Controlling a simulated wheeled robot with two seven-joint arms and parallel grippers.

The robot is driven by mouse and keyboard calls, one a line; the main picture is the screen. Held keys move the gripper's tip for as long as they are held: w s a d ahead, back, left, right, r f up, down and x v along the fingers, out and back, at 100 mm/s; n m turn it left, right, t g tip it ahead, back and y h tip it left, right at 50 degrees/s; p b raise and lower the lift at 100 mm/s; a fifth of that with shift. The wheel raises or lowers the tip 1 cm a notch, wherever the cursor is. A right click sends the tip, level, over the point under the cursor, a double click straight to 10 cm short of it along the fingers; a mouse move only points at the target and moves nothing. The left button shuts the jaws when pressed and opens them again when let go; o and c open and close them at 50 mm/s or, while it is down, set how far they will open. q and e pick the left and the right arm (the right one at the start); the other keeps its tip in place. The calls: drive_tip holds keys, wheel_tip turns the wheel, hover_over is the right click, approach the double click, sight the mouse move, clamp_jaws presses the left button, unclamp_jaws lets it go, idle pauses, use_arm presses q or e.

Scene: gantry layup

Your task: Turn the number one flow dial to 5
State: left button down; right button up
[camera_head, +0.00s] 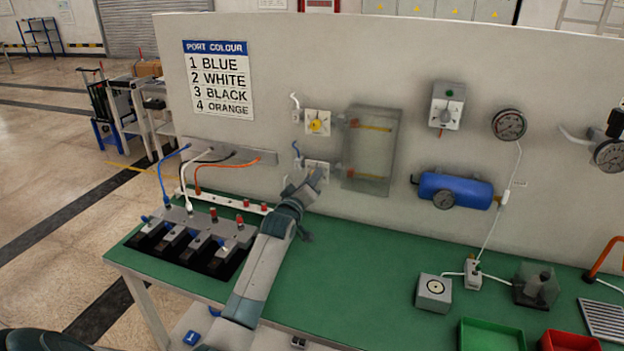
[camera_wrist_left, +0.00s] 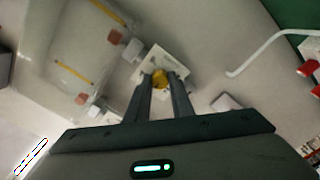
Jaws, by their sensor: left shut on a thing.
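Two flow dials sit one above the other on the upright panel. The upper dial (camera_head: 318,123) is a white plate with a yellow knob, with nothing touching it. The lower dial (camera_head: 318,166) is partly hidden behind my left gripper (camera_head: 311,180). In the left wrist view, the gripper (camera_wrist_left: 163,88) is shut on the yellow knob (camera_wrist_left: 160,76) of a white dial plate (camera_wrist_left: 177,60). The scale marks and the knob's setting are too small to read. A clear flow gauge box (camera_head: 371,150) with two yellow tubes is right of the dials. My right gripper is not in view.
A port colour sign (camera_head: 218,79) hangs at upper left. A blue tank (camera_head: 455,190) and pressure gauges are to the right. The bench middle is clear.

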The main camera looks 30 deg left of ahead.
use_arm(q)
drive_tip(key=m+p, duration=0.2)
drive_tip(key=m, duration=2.1)
drive_tip(key=shift+d, duration=0.1)
drive_tip(key=shift+f, duration=0.1)
idle(0.4)
drive_tip(key=c, duration=1.5)
unclamp_jaws()
drive_tip(key=shift+c, duration=0.2)
drive_tip(key=shift+s, duration=0.1)
drive_tip(key=b+v, duration=0.4)
drive_tip(key=v, duration=1.3)
drive_tip(key=shift+d+b, duration=0.15)
drive_tip(key=shift+b, duration=0.25)
